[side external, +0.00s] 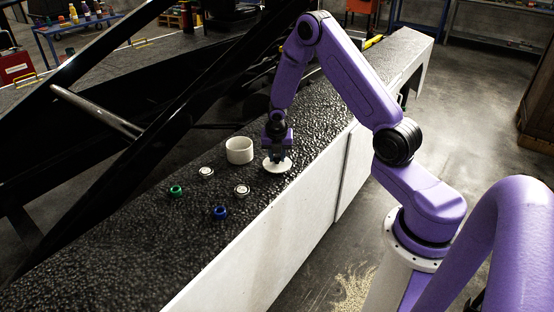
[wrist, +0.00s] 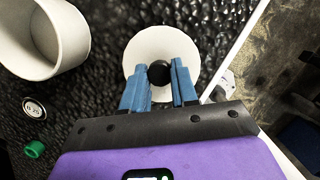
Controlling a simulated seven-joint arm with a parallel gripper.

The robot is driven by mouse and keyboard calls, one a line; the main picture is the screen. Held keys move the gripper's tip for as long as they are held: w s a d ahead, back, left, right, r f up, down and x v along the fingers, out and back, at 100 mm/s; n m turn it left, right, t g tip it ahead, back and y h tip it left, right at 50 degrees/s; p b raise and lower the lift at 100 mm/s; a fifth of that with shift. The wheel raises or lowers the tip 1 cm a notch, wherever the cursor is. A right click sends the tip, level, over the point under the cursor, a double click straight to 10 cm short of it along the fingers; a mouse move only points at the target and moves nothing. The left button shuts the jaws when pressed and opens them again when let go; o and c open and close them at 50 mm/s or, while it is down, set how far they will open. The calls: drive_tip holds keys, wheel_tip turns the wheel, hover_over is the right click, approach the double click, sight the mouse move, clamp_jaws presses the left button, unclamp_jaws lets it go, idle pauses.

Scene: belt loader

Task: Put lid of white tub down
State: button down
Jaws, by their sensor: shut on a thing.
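The white lid (side external: 277,165) is a round disc with a black knob, beside the white tub on the black textured belt surface. My gripper (side external: 278,157) points down over it. In the wrist view the blue fingers (wrist: 160,80) are shut on the black knob (wrist: 159,73) of the lid (wrist: 150,45). The lid looks at or very close to the belt surface; I cannot tell whether it touches. The white tub (side external: 239,150) stands upright and open to the left of the lid, apart from it. The tub also shows at the upper left of the wrist view (wrist: 72,35).
A green ring (side external: 175,190), a blue ring (side external: 220,212) and two silver-white round pieces (side external: 206,172) (side external: 241,190) lie on the belt (side external: 120,240) left of and in front of the lid. The belt's white side edge is close on the right. Black frame beams stand behind.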

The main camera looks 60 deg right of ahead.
drive_tip(key=shift+f, duration=0.85)
drive_tip(key=shift+f, duration=0.15)
drive_tip(key=c, duration=0.9)
unclamp_jaws()
drive_tip(key=shift+o, duration=0.2)
